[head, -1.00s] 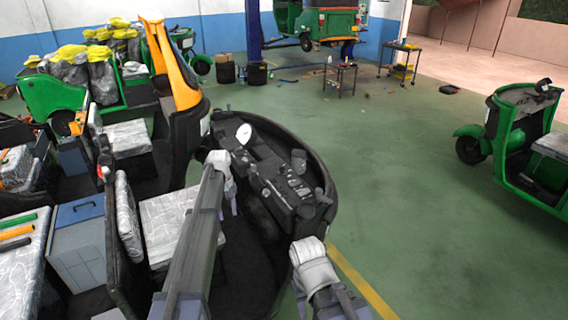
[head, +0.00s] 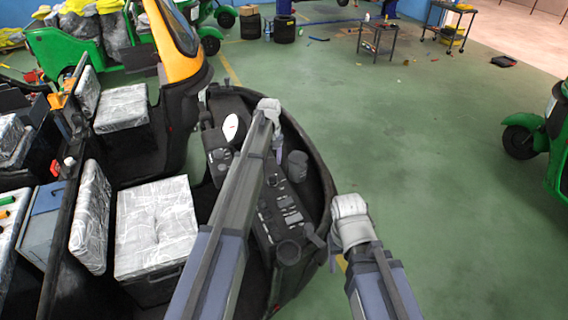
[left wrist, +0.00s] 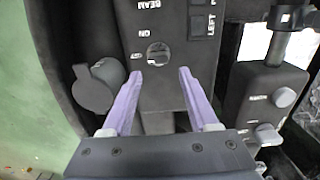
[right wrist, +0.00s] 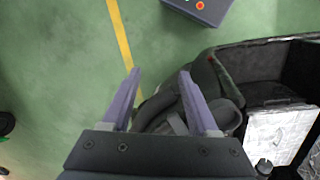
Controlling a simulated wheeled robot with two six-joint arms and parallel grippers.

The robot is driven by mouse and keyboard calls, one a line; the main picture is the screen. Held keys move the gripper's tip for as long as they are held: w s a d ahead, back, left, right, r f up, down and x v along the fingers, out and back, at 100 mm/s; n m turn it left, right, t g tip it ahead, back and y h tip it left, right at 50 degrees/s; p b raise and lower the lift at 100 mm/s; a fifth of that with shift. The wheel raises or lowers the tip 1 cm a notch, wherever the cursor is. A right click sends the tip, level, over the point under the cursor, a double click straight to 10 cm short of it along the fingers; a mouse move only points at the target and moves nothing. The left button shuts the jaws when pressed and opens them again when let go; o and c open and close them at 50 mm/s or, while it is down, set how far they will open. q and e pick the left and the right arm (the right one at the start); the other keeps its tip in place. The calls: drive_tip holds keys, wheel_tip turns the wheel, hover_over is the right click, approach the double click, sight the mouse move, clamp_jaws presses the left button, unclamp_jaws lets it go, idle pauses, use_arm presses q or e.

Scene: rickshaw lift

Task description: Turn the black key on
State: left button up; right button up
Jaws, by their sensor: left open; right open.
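The dark dashboard panel (head: 290,220) of a rickshaw lies below my arms. In the left wrist view a round metallic lock (left wrist: 158,54) sits on the black panel beside upside-down lettering that reads ON. I cannot make out a separate black key on it. My left gripper (left wrist: 162,75) is open and empty. Its fingertips lie to either side just below the lock in that view; whether they touch the panel is unclear. It also shows over the dashboard in the head view (head: 277,150). My right gripper (right wrist: 160,75) is open and empty, outside the dashboard's right rim in the head view.
A dark round knob or cap (left wrist: 95,88) is left of the lock. A grey switch block (left wrist: 265,100) on a bar is to its right. A silver-covered seat (head: 155,225) lies left of the dashboard. Green floor (head: 430,150) is open to the right, with a cart (head: 378,35) farther back.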

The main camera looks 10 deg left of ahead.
sight(273, 175)
use_arm(q)
drive_tip(key=shift+o, duration=0.8)
drive_tip(key=shift+w+d, duration=0.1)
drive_tip(key=shift+w, duration=0.15)
use_arm(e)
drive_tip(key=shift+o, duration=0.8)
drive_tip(key=shift+w, duration=0.2)
use_arm(q)
drive_tip(key=shift+o, duration=0.2)
use_arm(e)
drive_tip(key=shift+o, duration=0.7)
drive_tip(key=shift+d, duration=0.1)
use_arm(q)
drive_tip(key=shift+s+f+b, duration=0.15)
drive_tip(key=shift+f+b, duration=0.25)
drive_tip(key=shift+b, duration=0.2)
use_arm(e)
drive_tip(key=shift+o, duration=1.2)
drive_tip(key=shift+s+f, duration=0.1)
drive_tip(key=shift+f, duration=0.35)
use_arm(q)
wheel_tip(273, 175, down, 7)
drive_tip(key=b, duration=0.6)
drive_tip(key=shift+b, duration=0.35)
drive_tip(key=shift+r, duration=0.1)
use_arm(e)
wheel_tip(273, 175, down, 7)
drive_tip(key=shift+r, duration=0.15)
use_arm(q)
clamp_jaws()
